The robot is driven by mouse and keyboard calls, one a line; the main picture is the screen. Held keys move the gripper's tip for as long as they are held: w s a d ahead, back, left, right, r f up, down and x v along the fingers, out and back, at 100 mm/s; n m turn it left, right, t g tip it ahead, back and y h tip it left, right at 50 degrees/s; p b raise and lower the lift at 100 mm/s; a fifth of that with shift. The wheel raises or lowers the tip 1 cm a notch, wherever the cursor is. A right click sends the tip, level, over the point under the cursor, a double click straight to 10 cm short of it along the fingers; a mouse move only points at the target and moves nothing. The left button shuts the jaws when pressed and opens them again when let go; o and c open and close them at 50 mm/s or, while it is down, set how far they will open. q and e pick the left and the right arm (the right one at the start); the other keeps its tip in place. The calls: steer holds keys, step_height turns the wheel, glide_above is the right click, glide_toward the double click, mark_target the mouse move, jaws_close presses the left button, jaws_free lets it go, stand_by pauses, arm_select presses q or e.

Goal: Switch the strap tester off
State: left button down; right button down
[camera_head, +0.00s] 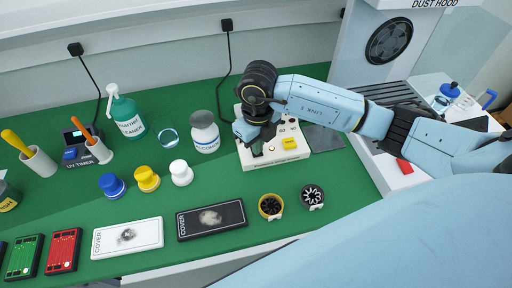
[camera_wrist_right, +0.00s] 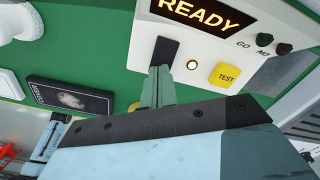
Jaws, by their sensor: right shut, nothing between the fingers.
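The strap tester (camera_head: 270,160) is a cream box on the green bench in the head view. It has a yellow button. In the right wrist view its panel (camera_wrist_right: 215,50) shows a lit READY display (camera_wrist_right: 200,14), a yellow TEST button (camera_wrist_right: 226,76), a small glowing lamp (camera_wrist_right: 192,65) and dark GO/NO lamps. A black switch or pad (camera_wrist_right: 165,51) lies below the display. My right gripper (camera_wrist_right: 161,76) is shut and empty, its fingertips at the lower edge of the black part; contact is unclear. The right gripper (camera_head: 256,146) also shows over the tester's left side. My left gripper is not in view.
An alcohol bottle (camera_head: 204,132) stands left of the tester. Blue, yellow (camera_head: 147,179) and white caps sit further left. The dust hood (camera_head: 390,40) stands behind right.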

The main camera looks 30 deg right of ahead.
steer(key=shift+f+b, duration=0.3)
steer(key=shift+f, duration=0.05)
steer(key=shift+r, duration=0.15)
steer(key=shift+r+p, duration=0.6)
steer(key=shift+p, duration=0.1)
steer(key=shift+r+p, duration=1.95)
steer(key=shift+r, duration=0.85)
steer(key=shift+s+f, duration=0.1)
steer(key=shift+s, duration=0.05)
